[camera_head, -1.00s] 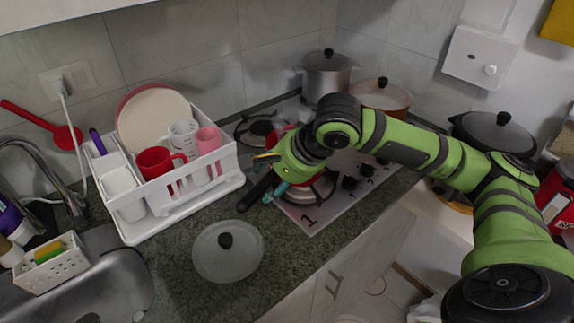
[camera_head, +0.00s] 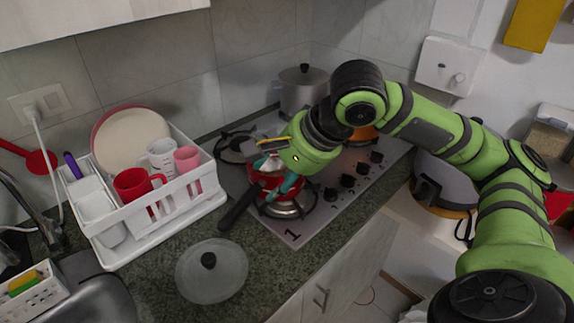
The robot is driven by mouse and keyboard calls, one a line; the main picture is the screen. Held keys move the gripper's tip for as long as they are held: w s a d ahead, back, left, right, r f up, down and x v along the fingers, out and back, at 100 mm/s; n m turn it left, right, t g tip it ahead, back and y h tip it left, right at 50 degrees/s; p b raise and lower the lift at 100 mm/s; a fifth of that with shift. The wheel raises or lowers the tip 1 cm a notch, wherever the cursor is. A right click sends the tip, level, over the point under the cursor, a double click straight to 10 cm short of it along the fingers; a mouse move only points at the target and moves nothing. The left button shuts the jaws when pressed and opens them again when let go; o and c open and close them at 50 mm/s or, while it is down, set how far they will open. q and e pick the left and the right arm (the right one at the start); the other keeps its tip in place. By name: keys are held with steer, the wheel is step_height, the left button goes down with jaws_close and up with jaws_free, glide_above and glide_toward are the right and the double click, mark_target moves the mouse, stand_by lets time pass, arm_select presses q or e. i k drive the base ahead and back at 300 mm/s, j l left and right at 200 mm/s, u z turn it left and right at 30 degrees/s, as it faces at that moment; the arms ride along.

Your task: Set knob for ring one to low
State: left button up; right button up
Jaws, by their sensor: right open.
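The stovetop (camera_head: 318,218) is a light panel with the number 1 printed at its near corner. Several black knobs run along its right side; the nearest knob (camera_head: 333,195) stands clear of my gripper. A small red pot (camera_head: 262,183) with a black handle sits on the near burner (camera_head: 287,209). My right gripper (camera_head: 279,166) is open over the pot, its yellow-and-black finger and teal finger apart, left of the knobs. It partly hides the pot. The knob's exact setting is too small to read. My left gripper is not in view.
A steel pot (camera_head: 303,88) stands at the back, and an orange pot (camera_head: 362,133) is partly behind my arm. A white dish rack (camera_head: 150,222) with cups and plates is on the left. A glass lid (camera_head: 212,272) lies on the dark counter (camera_head: 160,290).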

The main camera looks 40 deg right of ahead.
mark_target(330, 195)
steer(key=z, duration=1.3)
